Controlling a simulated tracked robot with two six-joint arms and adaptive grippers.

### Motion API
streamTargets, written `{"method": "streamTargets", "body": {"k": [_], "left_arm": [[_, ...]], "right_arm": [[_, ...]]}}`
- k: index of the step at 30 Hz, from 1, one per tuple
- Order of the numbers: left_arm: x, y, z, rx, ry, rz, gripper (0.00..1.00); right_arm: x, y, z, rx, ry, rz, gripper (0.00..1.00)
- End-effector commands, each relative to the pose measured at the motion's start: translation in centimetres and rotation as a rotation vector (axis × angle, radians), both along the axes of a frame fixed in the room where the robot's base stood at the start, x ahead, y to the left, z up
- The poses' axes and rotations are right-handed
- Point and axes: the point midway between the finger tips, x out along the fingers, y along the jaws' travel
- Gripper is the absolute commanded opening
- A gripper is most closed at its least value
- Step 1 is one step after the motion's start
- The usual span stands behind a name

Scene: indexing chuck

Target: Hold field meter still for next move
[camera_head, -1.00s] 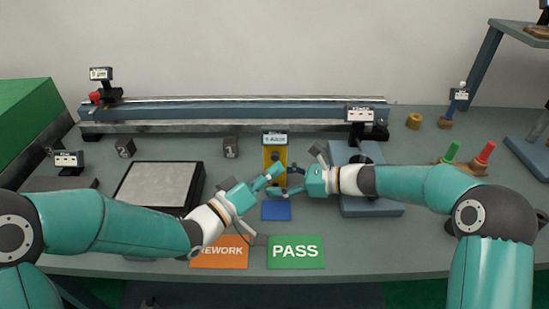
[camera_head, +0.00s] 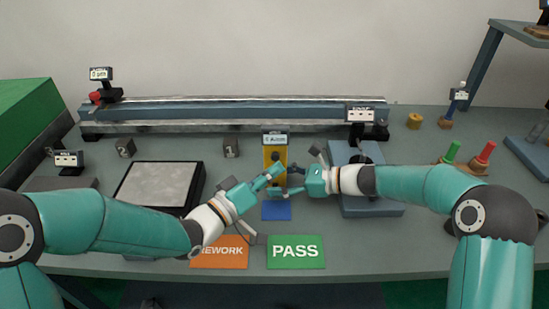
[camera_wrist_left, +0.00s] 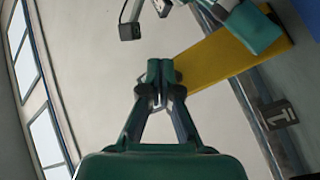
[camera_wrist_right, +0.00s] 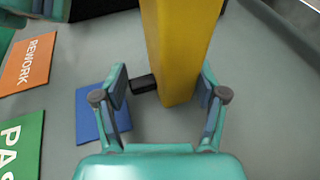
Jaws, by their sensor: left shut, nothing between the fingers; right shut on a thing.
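The field meter (camera_head: 275,155) is a tall yellow body with a small display (camera_head: 275,138) on top, standing near the middle of the bench. My right gripper (camera_head: 293,181) is at its right side, and in the right wrist view its fingers (camera_wrist_right: 163,88) straddle the yellow body (camera_wrist_right: 180,50). A small black block (camera_wrist_right: 145,84) sits beside the body between the fingers. My left gripper (camera_head: 272,172) is by the meter's front; in the left wrist view its fingertips (camera_wrist_left: 160,75) are together and empty, with the yellow body (camera_wrist_left: 235,62) close by.
A blue pad (camera_head: 276,210) lies in front of the meter, with orange REWORK (camera_head: 219,252) and green PASS (camera_head: 296,252) mats nearer. A long rail (camera_head: 230,110) runs behind. A grey plate (camera_head: 158,185) is left; a blue-grey fixture (camera_head: 371,207) is right.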

Motion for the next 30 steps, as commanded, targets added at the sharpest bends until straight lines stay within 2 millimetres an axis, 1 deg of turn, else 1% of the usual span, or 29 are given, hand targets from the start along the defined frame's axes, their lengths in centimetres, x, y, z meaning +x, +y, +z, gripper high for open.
{"method": "streamTargets", "body": {"k": [11, 20, 30], "left_arm": [[0.03, -0.01, 0.02, 0.0, 0.0, 0.0, 0.0], [0.77, 0.0, 0.13, -0.001, 0.001, 0.0, 0.0], [0.79, 0.0, 0.14, 0.0, 0.0, 0.0, 0.0]], "right_arm": [[0.02, -0.01, 0.05, 0.001, 0.0, 0.0, 0.52], [0.02, -0.01, 0.05, 0.001, -0.001, -0.001, 0.52], [0.02, -0.01, 0.04, 0.001, -0.001, -0.001, 0.52]]}}
